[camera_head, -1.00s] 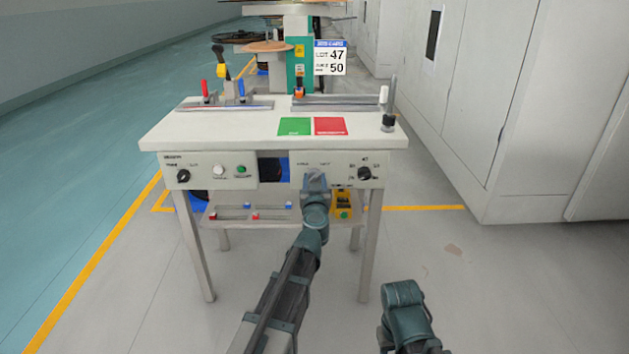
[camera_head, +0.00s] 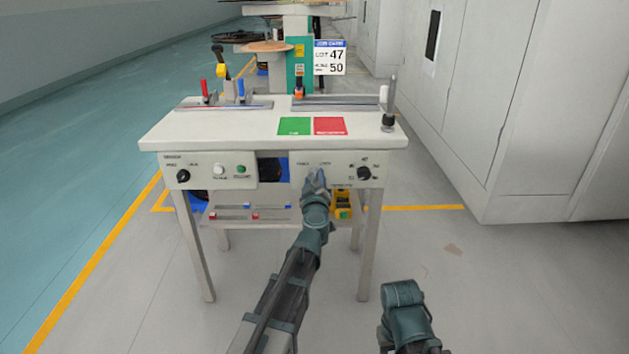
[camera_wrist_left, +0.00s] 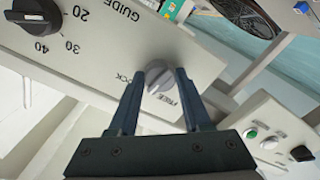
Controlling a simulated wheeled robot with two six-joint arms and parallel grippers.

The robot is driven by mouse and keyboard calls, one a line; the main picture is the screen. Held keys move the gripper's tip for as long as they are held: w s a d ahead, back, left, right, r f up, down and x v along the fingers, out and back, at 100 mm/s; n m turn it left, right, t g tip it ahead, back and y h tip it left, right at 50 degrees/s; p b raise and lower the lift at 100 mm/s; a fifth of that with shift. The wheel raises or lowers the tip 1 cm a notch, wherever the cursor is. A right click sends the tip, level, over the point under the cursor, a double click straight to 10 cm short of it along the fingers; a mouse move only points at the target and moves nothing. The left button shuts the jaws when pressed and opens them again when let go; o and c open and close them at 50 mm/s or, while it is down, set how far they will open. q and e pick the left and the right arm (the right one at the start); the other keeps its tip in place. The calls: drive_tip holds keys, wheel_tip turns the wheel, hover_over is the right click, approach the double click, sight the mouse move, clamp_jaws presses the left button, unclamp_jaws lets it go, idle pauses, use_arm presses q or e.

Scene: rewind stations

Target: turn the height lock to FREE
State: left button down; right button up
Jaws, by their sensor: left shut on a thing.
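The height lock is a small grey knob (camera_wrist_left: 160,84) on the pale front panel of the table, between the printed words LOCK and FREE. In the left wrist view the panel appears upside down. My left gripper (camera_wrist_left: 168,76) is shut on the knob, with one dark finger on each side of it. In the head view my left gripper (camera_head: 314,178) is at the right front panel (camera_head: 343,176) and hides the knob. Which word the knob points to is hard to tell. My right gripper is out of view.
A black guide dial (camera_head: 364,173) sits to the right on the same panel. The left panel (camera_head: 212,171) carries another black knob and two buttons. A yellow box (camera_head: 343,203) stands on the shelf below. Grey cabinets (camera_head: 530,100) line the right side; floor before the table is clear.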

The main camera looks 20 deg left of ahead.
use_arm(q)
drive_tip(key=n, duration=0.5)
drive_tip(key=shift+n, duration=0.3)
drive_tip(key=n, duration=0.4)
drive_tip(key=shift+n, duration=0.7)
drive_tip(key=shift+c, duration=1.7)
unclamp_jaws()
